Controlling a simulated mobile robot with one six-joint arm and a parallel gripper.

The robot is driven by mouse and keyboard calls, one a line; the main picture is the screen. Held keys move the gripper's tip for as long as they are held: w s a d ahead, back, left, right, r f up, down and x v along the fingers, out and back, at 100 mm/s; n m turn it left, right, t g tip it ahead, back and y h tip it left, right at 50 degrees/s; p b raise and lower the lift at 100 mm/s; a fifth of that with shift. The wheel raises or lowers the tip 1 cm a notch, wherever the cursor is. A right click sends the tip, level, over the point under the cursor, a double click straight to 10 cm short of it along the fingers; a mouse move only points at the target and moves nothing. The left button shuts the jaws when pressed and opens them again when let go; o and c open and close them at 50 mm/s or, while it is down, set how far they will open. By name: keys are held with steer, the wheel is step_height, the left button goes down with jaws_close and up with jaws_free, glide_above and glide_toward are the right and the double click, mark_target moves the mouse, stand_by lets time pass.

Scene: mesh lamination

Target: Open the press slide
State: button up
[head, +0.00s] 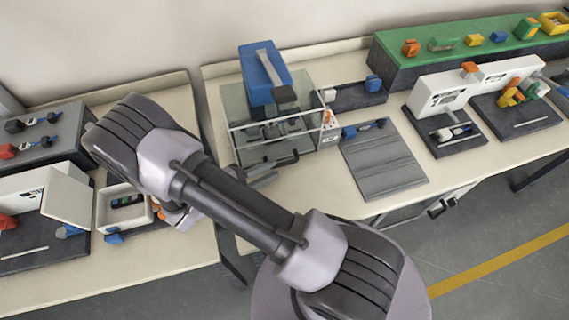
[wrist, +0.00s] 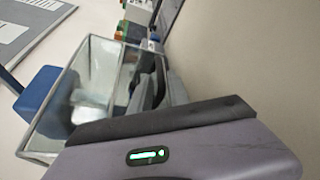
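The press (head: 264,75) stands at the back of the middle table, with a blue top and a dark lever pad. A clear framed guard (head: 240,105) encloses its lower part. A dark handle (head: 285,160) sticks out low at its front; whether it belongs to the slide is unclear. The clear guard also fills the left of the wrist view (wrist: 100,75). My gripper (wrist: 152,88) shows its purple body and grey finger-like shapes close to the guard. Contact and finger opening cannot be made out. In the head view my arm hides most of the gripper.
A grey ridged mat (head: 385,165) lies right of the press. White stations (head: 443,97) and a green shelf (head: 440,45) stand further right. On the left table are a white open box (head: 118,207) and a white-panelled station (head: 68,195). The table front near the mat is clear.

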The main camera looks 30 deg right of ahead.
mark_target(280, 166)
steer(key=b+x, duration=0.1)
steer(key=x, duration=0.5)
jaws_close()
stand_by(1.3)
